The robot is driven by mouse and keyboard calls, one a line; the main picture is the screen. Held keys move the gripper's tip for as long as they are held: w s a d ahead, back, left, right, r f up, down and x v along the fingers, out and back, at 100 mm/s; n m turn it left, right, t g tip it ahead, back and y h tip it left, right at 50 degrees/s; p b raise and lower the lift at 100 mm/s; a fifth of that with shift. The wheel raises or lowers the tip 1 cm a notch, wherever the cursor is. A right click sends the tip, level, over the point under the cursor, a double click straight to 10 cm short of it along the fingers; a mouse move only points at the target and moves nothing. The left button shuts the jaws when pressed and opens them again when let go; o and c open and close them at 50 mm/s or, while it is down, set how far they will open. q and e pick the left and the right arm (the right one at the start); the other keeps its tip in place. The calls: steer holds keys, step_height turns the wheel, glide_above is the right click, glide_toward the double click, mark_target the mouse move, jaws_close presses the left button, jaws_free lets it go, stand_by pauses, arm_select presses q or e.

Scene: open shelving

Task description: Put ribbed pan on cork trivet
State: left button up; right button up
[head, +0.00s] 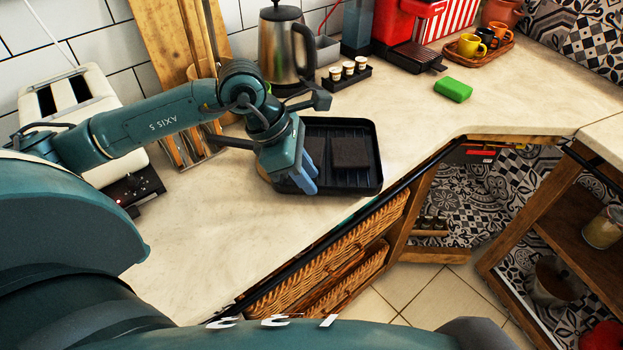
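The black ribbed pan (345,127) lies flat on the pale countertop in the head view, near the counter's front edge. Dark square pieces (351,153) lie in it. My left gripper (304,187) reaches down from the left at the pan's front left side, with its blue fingers over or at the near rim. It hides the pan's left side. The fingers overlap in this view, so I cannot tell whether they are open, shut or touching the rim. I cannot make out a cork trivet. My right gripper is not in view.
Behind the pan stand a kettle (281,45), a small black tray of cups (347,76) and a red coffee machine (407,30). A green sponge (453,89) lies to the right. A toaster (68,105) stands left. The counter is clear between pan and sponge.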

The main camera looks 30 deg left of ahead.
arm_select(q)
steer(key=v, duration=0.9)
steer(key=shift+a+r+b, duration=0.15)
steer(key=shift+r+b, duration=0.15)
steer(key=shift+r, duration=0.05)
steer(key=shift+s, duration=0.2)
